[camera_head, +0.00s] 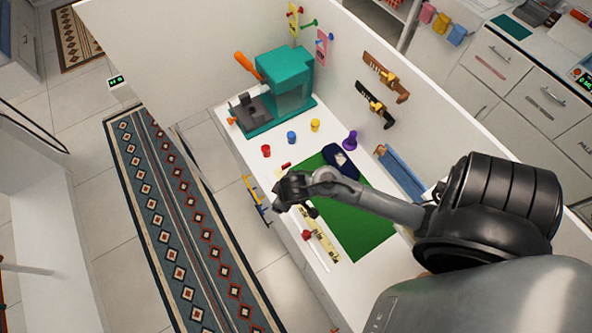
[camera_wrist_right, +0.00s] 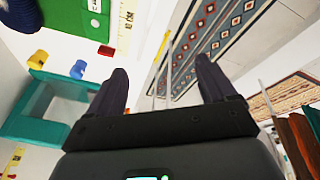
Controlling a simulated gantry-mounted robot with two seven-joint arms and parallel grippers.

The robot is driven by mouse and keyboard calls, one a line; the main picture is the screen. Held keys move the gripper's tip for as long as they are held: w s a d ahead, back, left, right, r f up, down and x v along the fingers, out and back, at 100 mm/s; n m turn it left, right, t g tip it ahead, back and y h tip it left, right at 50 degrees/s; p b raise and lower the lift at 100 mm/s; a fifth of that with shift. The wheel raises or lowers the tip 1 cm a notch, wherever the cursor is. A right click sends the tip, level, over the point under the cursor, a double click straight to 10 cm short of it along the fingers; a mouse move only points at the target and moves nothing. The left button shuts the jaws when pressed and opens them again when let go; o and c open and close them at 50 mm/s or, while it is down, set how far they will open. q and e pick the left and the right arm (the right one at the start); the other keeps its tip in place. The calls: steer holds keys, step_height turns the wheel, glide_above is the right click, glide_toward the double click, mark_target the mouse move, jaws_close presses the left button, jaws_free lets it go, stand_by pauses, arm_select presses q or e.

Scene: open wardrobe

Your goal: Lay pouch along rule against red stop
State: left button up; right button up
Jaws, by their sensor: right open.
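The dark navy pouch (camera_head: 341,162) lies on the far part of the green mat (camera_head: 372,232); its edge also shows at the top left of the wrist view (camera_wrist_right: 22,14). The pale yellow rule (camera_head: 322,238) runs along the mat's left edge, partly hidden by my right gripper; its marked end shows in the wrist view (camera_wrist_right: 96,20). A small red stop (camera_head: 286,166) is at the rule's far end, also seen in the wrist view (camera_wrist_right: 106,50). My right gripper (camera_wrist_right: 160,78) is open and empty, above the rule's far part, left of the pouch. My left gripper is not in view.
A teal machine (camera_head: 290,80) with an orange handle stands at the back. Red (camera_head: 266,151), blue (camera_head: 292,137) and yellow (camera_head: 315,125) pegs and a purple piece (camera_head: 350,140) stand between it and the mat. A blue rail-like piece (camera_head: 400,172) lies by the right wall.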

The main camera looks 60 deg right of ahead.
steer(key=s+a+r+n+y, duration=0.1)
steer(key=s+a+r, duration=0.5)
steer(key=r, duration=0.5)
steer(key=shift+s+a+n+y, duration=0.3)
steer(key=shift+s, duration=0.9)
